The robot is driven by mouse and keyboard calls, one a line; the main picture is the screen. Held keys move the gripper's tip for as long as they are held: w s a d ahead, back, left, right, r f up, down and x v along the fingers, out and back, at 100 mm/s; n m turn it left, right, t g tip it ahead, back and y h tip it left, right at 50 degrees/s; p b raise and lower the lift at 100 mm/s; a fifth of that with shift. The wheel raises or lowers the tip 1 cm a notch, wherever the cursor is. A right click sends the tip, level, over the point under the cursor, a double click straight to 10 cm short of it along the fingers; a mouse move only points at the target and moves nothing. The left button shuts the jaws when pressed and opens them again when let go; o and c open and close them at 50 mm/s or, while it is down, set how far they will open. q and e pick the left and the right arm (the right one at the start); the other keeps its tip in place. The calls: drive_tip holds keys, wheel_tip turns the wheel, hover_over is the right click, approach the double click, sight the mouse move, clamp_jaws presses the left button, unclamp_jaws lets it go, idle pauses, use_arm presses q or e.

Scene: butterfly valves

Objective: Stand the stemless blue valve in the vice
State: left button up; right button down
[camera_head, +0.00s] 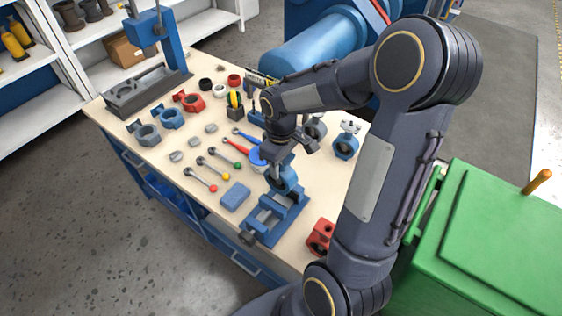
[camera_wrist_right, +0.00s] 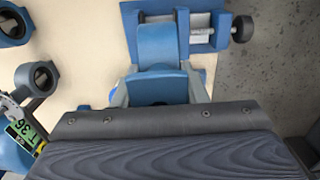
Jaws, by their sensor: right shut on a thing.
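A blue valve (camera_head: 287,183) is held upright in my right gripper (camera_head: 281,166), which points down at the back end of the blue vice (camera_head: 265,222). In the right wrist view the valve (camera_wrist_right: 158,45) sits between the two grey fingers (camera_wrist_right: 160,90), with the vice (camera_wrist_right: 200,42) just beyond it. The valve overlaps the vice's edge in both views; I cannot tell whether it touches the jaws. The gripper body hides part of the valve. My left gripper is out of view.
On the bench are a blue block (camera_head: 235,197), a red valve body (camera_head: 320,237) right of the vice, levers with coloured knobs (camera_head: 200,178) and more blue valves (camera_head: 346,146). A press (camera_head: 150,75) stands at the back left. A green cabinet (camera_head: 500,235) stands right.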

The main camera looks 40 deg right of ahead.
sight(281, 184)
drive_tip(key=shift+f+b, duration=2.7)
drive_tip(key=shift+f, duration=0.8)
drive_tip(key=shift+f, duration=0.1)
drive_tip(key=c, duration=0.8)
unclamp_jaws()
drive_tip(key=shift+s, duration=0.1)
wheel_tip(281, 184, up, 8)
drive_tip(key=shift+f, duration=0.25)
drive_tip(key=shift+r, duration=0.15)
